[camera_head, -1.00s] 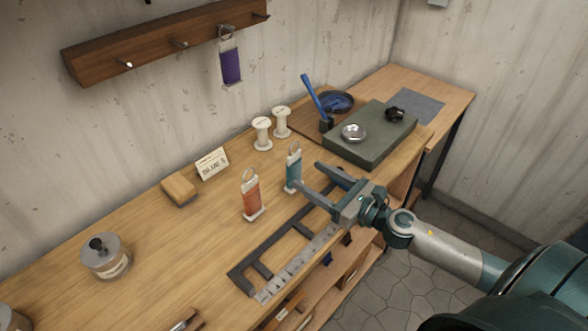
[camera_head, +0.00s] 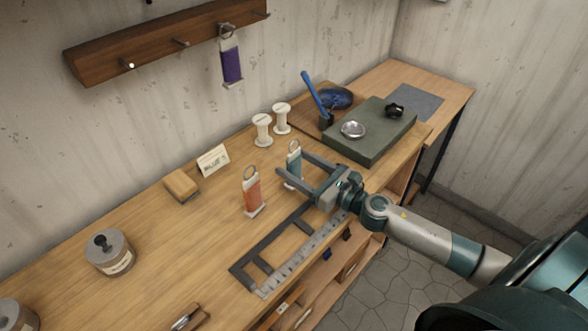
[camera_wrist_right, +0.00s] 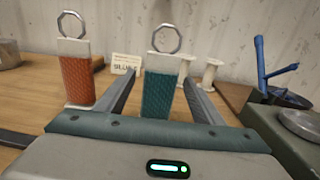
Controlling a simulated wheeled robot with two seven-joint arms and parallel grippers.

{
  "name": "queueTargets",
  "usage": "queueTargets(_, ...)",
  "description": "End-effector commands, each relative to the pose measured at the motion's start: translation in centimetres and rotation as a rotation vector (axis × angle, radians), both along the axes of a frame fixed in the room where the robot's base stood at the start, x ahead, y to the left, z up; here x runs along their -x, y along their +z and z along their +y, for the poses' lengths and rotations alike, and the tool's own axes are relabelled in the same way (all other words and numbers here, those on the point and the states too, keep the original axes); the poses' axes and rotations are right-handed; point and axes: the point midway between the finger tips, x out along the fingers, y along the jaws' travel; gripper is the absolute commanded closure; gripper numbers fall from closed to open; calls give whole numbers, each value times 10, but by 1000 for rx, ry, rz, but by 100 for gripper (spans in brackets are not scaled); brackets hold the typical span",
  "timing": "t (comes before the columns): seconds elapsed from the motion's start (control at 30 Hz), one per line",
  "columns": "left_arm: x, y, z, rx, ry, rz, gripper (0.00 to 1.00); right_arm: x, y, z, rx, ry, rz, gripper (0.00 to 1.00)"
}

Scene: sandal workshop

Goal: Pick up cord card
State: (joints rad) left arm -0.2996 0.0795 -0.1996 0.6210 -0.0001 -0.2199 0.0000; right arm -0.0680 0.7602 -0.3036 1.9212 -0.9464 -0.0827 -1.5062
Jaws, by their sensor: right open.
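A teal cord card (camera_head: 293,165) with a ring on top stands upright on the workbench. An orange cord card (camera_head: 252,190) stands to its left. A purple cord card (camera_head: 231,62) hangs from a wall peg. My right gripper (camera_head: 292,162) is open, with its two fingers on either side of the teal card. In the right wrist view the teal card (camera_wrist_right: 158,92) stands between the open fingers, and the orange card (camera_wrist_right: 76,80) is outside them to the left. Whether a finger touches the teal card I cannot tell. My left gripper is out of view.
Two white spools (camera_head: 262,130) stand behind the cards, near a small sign (camera_head: 213,160) and a tan block (camera_head: 181,186). A dark frame (camera_head: 262,245) lies in front. A green slab (camera_head: 375,142) with a metal dish is at right.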

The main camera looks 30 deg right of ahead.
Motion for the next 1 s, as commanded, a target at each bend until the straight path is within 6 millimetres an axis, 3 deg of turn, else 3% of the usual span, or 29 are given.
queueTargets(0.5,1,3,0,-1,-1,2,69,-44,-6,17,-1,0,-2,38)
queueTargets(1.0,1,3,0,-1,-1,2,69,-47,-8,18,0,0,0,38)
